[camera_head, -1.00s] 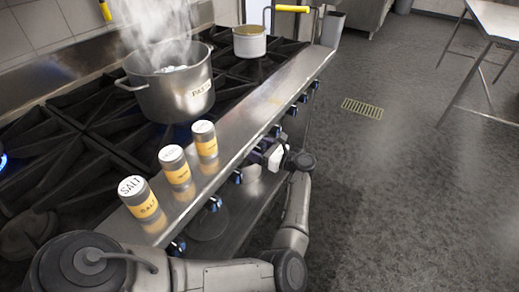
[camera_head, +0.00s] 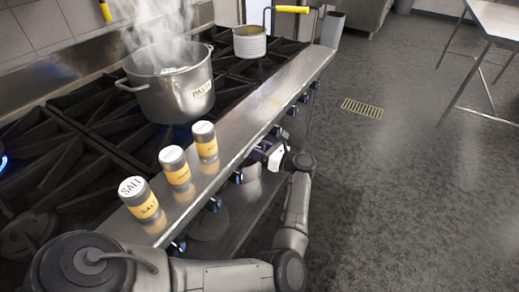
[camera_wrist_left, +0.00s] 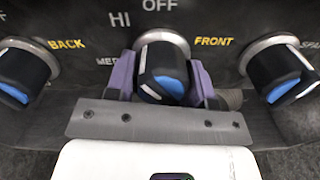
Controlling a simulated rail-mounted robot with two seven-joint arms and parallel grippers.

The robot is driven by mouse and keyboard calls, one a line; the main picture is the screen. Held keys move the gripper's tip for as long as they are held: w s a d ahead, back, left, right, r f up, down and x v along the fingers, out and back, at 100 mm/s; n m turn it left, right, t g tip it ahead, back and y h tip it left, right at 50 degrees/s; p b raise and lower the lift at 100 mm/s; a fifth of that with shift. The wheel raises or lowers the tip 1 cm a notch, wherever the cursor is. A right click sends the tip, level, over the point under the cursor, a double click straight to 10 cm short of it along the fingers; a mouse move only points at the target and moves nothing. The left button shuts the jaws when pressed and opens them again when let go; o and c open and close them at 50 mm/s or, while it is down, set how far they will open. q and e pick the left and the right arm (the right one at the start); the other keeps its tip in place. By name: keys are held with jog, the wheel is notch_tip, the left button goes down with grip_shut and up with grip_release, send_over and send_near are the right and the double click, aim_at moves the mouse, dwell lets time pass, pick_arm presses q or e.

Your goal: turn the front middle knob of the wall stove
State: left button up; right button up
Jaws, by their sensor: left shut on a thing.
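The wall stove (camera_head: 258,112) has a row of black and blue knobs along its steel front. In the left wrist view, a middle knob (camera_wrist_left: 162,72) with a white line and a blue face sits between the two purple fingers of my left gripper (camera_wrist_left: 161,88). The gripper is shut on this knob. In the head view my left gripper (camera_head: 262,151) is at the stove front and hides most of the held knob. My right gripper is in neither view.
A steaming pasta pot (camera_head: 174,90) and a smaller pot (camera_head: 249,43) stand on the burners. Three shakers, including a salt shaker (camera_head: 139,199), stand on the front ledge. Other knobs flank the held one, left (camera_wrist_left: 24,76) and right (camera_wrist_left: 282,72).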

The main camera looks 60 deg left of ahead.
pick_arm(q)
jog(key=m+p, duration=0.1)
jog(key=m, duration=0.2)
jog(key=shift+s+r+m, duration=0.1)
jog(key=shift+r+m, duration=0.05)
jog(key=shift+m, duration=0.25)
jog(key=shift+m+p, duration=0.55)
jog(key=shift+m, duration=0.85)
jog(key=o, duration=0.9)
jog(key=shift+d, duration=0.1)
jog(key=shift+p+v, duration=0.4)
jog(key=shift+v, duration=6.5)
